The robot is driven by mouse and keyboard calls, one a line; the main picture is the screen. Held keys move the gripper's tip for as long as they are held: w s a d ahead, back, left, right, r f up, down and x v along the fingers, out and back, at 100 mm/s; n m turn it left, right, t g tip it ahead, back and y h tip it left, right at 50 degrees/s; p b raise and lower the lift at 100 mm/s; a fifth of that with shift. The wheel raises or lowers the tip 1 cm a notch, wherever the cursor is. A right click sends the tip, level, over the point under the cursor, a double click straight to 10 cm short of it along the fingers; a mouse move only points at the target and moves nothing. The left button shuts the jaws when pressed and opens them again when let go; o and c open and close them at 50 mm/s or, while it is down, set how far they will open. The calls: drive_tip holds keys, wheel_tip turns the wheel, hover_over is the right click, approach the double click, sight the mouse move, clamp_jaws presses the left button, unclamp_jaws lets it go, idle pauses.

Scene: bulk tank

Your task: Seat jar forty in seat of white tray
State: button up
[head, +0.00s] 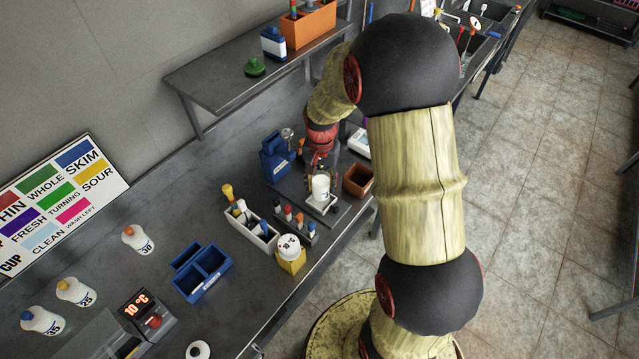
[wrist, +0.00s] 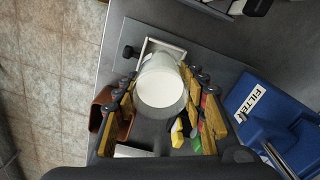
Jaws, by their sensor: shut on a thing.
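A white jar (head: 320,187) is held upright between the fingers of my gripper (head: 320,166), over the small white tray (head: 324,207). In the wrist view the jar's pale round end (wrist: 163,91) shows between the yellow-padded fingers of my gripper (wrist: 167,84), which are closed on its sides. The tray's white rim (wrist: 163,43) shows just past the jar. The jar hides most of the tray's seat, so I cannot tell whether its base touches the tray. The jar's number is not readable.
A brown open box (head: 358,180) stands right of the tray, and a blue container (head: 274,160) marked FILTER (wrist: 252,104) stands on the other side. A rack of coloured-topped pieces (head: 296,222), a white bottle caddy (head: 251,230) and a yellow box with a white jar (head: 291,259) stand in front.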

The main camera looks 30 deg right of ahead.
drive_tip(key=shift+w+d+f, duration=0.15)
drive_tip(key=shift+f, duration=0.15)
drive_tip(key=shift+f+b, duration=0.35)
drive_tip(key=shift+f, duration=1.1)
drive_tip(key=shift+f, duration=0.15)
drive_tip(key=o, duration=1.4)
wheel_tip(320, 180, up, 12)
drive_tip(key=p, duration=0.2)
drive_tip(key=s+a+r+n+t, duration=0.1)
drive_tip(key=s+a+r+n, duration=0.1)
drive_tip(key=s+a+r, duration=0.35)
drive_tip(key=s+a+r+n+t, duration=0.2)
drive_tip(key=s+a+r+n, duration=0.1)
drive_tip(key=r, duration=0.6)
drive_tip(key=s+a+r+n+t, duration=0.1)
drive_tip(key=s+a, duration=0.1)
drive_tip(key=s, duration=0.2)
drive_tip(key=s+a+r+n, duration=0.1)
drive_tip(key=s+r+n, duration=0.1)
drive_tip(key=s, duration=0.1)
drive_tip(key=s+a+r+n+t, duration=0.1)
drive_tip(key=s+a+r, duration=0.1)
drive_tip(key=s, duration=0.2)
drive_tip(key=shift+s+a+n+t, duration=0.3)
drive_tip(key=shift+a, duration=0.05)
